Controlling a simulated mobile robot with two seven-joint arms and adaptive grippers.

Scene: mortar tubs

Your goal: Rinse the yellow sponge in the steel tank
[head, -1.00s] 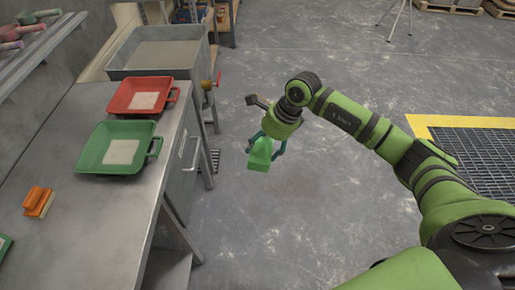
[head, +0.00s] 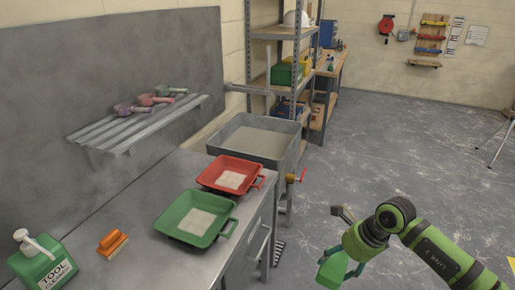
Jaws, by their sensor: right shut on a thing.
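The steel tank (head: 296,156) stands at the far end of the steel bench, with a flat grey-beige surface inside. My right gripper (head: 345,268) is low at the lower right, over the floor and to the right of the bench. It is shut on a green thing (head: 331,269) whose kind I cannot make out. I see no sponge that is plainly yellow. An orange-handled block (head: 113,242) with a pale underside lies on the bench at the left. My left gripper is out of view.
A red tray (head: 212,180) and a green tray (head: 171,225), each with a pale square, sit on the bench (head: 150,200). A green bottle (head: 42,262) stands front left. A slatted shelf (head: 125,137) holds scoops. A red-handled tap (head: 298,177) juts from the tank.

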